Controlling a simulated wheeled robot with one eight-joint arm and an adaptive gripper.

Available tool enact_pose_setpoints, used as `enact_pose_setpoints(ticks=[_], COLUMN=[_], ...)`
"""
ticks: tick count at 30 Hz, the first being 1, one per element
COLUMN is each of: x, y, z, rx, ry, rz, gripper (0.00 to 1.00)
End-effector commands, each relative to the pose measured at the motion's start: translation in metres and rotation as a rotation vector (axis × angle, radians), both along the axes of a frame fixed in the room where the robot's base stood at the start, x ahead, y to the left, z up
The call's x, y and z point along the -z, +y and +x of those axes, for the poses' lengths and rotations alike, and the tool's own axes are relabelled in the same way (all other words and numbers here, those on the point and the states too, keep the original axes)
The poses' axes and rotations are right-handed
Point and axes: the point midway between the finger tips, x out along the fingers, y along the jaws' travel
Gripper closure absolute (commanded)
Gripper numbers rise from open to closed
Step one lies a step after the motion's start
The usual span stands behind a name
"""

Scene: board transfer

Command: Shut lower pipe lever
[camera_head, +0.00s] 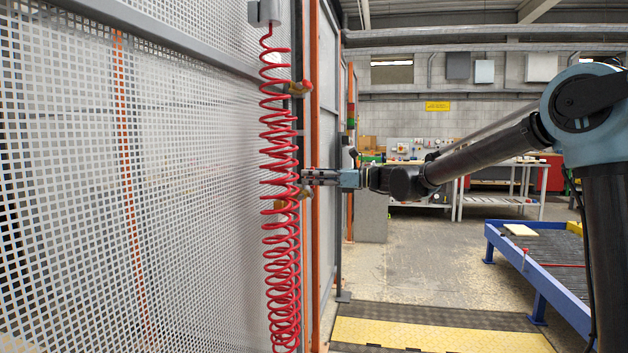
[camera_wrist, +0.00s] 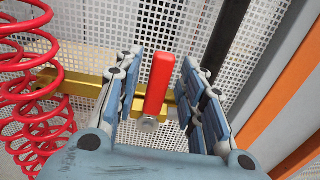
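The lower pipe lever (camera_wrist: 159,82) is a red handle, standing roughly upright in the wrist view and crossing the brass pipe (camera_wrist: 85,86). A silver bolt (camera_wrist: 148,124) is at its lower end. My gripper (camera_wrist: 160,60) is open, with one finger on each side of the red lever. Gaps show between the lever and both fingers. In the head view my gripper (camera_head: 304,177) is at the lower brass fitting (camera_head: 296,197), beside the red coils. The lower lever is hard to make out there, partly hidden by the coil and gripper.
A red coiled hose (camera_head: 281,245) hangs close to the left of my gripper, and also shows in the wrist view (camera_wrist: 38,110). An upper brass fitting (camera_head: 301,88) is above. White perforated panels (camera_head: 200,170) stand behind. An orange post (camera_head: 315,250) is near. A blue-framed table (camera_head: 560,285) is at right.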

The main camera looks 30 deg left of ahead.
Motion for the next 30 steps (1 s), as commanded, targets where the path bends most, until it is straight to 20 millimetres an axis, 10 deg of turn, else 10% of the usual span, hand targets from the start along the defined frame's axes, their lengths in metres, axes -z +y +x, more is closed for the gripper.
enact_pose_setpoints(ticks=[8,30], x=[0.000,0.001], y=[-0.009,-0.111], z=[0.004,0.038], rx=[0.001,0.000], ry=[0.000,0.001], rz=[0.000,0.000], gripper=[0.63,0.63])
